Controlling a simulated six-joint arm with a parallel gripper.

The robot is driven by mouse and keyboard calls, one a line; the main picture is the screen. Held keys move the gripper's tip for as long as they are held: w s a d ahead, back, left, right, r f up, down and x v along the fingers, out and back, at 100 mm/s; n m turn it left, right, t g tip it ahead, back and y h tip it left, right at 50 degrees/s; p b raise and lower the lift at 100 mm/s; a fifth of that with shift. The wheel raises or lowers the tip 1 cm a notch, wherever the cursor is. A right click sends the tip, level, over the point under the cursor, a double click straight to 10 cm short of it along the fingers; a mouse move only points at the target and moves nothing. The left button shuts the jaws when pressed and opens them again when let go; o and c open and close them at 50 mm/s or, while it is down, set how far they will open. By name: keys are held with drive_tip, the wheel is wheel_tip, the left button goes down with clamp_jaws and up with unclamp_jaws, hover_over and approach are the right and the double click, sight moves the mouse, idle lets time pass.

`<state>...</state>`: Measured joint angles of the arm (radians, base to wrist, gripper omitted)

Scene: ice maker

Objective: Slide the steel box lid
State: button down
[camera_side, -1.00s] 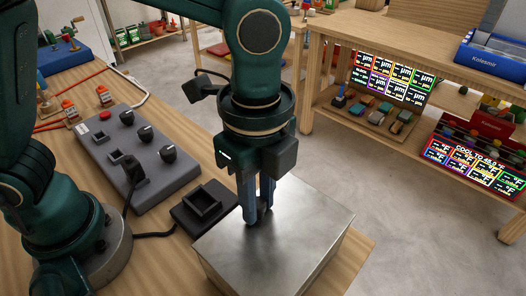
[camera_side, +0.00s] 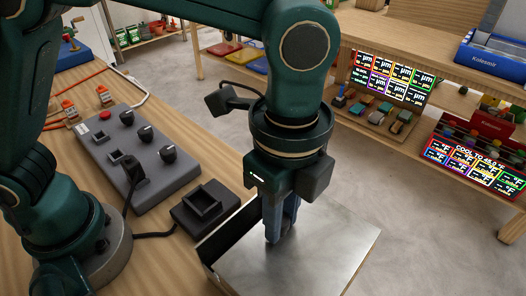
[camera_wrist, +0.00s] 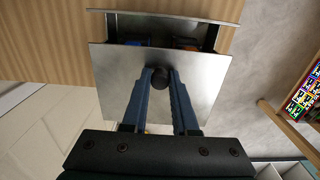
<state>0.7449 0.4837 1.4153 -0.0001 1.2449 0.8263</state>
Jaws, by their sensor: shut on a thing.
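The steel box lid (camera_side: 315,262) is a flat shiny plate lying over the box and shifted to the right, past the box's right side. It also shows in the wrist view (camera_wrist: 112,72). The steel box (camera_side: 222,240) is partly uncovered along its left side, with a dark gap. In the wrist view, bits of blue and orange show inside that gap. My gripper (camera_side: 277,238) points down at the lid. Its blue fingers are shut on the lid's dark round knob (camera_wrist: 160,78), which they hide in the side view.
A grey control panel (camera_side: 140,155) with knobs and a small black square tray (camera_side: 205,205) stand on the wooden bench to the left. A black cable runs between them. Open floor (camera_side: 400,190) lies to the right. Shelves (camera_side: 375,130) stand behind.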

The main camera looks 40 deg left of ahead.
sight(333, 271)
drive_tip(key=shift+w+d, duration=0.1)
drive_tip(key=shift+d, duration=4)
drive_tip(key=c, duration=0.7)
unclamp_jaws()
drive_tip(key=shift+a, duration=0.1)
